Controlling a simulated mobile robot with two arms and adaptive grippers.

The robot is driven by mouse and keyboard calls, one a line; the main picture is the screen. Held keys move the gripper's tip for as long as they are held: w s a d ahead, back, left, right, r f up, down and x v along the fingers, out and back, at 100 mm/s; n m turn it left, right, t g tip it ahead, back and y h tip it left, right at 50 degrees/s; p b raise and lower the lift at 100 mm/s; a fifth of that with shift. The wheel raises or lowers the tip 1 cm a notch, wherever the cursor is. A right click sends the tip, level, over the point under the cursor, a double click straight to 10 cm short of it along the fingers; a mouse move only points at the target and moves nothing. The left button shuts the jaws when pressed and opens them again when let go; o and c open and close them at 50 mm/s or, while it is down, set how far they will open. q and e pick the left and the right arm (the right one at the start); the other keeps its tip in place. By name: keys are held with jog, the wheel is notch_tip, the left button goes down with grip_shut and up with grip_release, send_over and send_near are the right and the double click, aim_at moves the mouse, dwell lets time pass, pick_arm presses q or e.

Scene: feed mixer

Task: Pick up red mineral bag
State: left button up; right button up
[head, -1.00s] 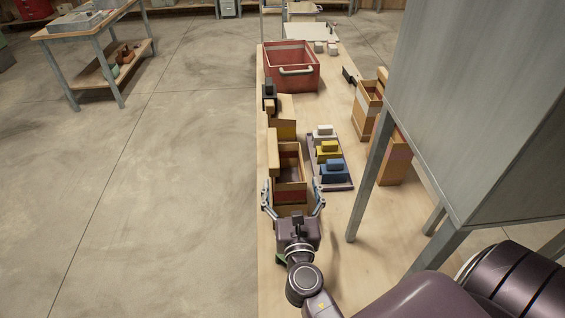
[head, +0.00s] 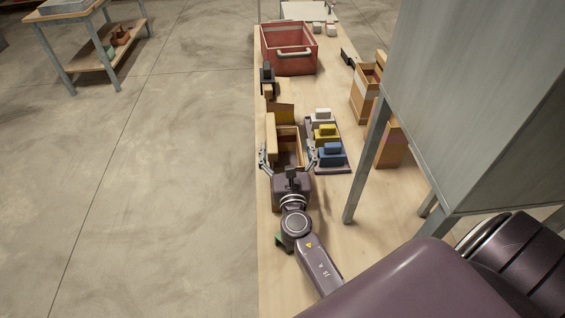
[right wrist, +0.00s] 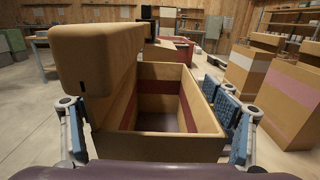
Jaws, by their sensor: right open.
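I cannot make out a red mineral bag. My right gripper (head: 288,158) is open, its fingers on either side of an open wooden box (head: 289,134). In the right wrist view the box (right wrist: 182,147) lies between the spread fingers. It has a dark red band on its walls and no bag shows in the visible part of its inside. I cannot tell if the fingers touch it. A tan block with rounded edges (right wrist: 95,60) is at the box's left side, partly hiding it. My left gripper is not in view.
A tray holds white (head: 322,115), yellow (head: 325,131) and blue (head: 331,150) blocks right of the box. A red crate (head: 285,60) stands farther back. A grey cabinet (head: 470,110) on legs and tall boxes (head: 391,143) crowd the right.

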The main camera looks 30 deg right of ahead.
jog(key=c, duration=1.9)
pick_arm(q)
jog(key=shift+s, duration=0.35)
pick_arm(e)
jog(key=shift+r, duration=0.2)
jog(key=shift+c, duration=0.8)
